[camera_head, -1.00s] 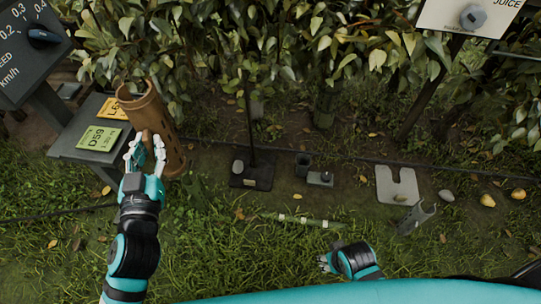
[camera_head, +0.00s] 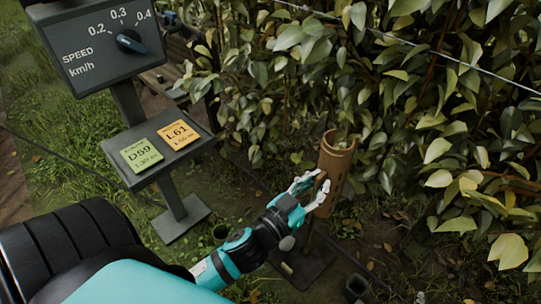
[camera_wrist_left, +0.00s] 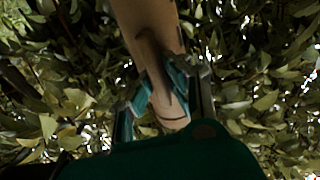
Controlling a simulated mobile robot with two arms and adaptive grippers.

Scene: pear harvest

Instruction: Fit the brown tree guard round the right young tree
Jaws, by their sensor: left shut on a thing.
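The brown tree guard (camera_head: 335,165) is an open-topped tube. It stands nearly upright, tilted slightly, in front of the leafy hedge in the head view. My left gripper (camera_head: 318,188) is shut on its left side and holds it off the ground. The guard also fills the upper middle of the left wrist view (camera_wrist_left: 147,18), with my left gripper (camera_wrist_left: 165,92) closed at a raised grip on its side. Leaves show behind and just above its rim. I cannot make out the right young tree or whether the guard is around any stem. My right gripper is out of view.
A dark stand (camera_head: 180,218) carries a green D59 card (camera_head: 142,155) and an orange L61 card (camera_head: 174,133). A speed panel (camera_head: 100,45) with a dial rises behind it. A dark base plate (camera_head: 302,268) lies below the guard. A wire crosses the hedge at upper right.

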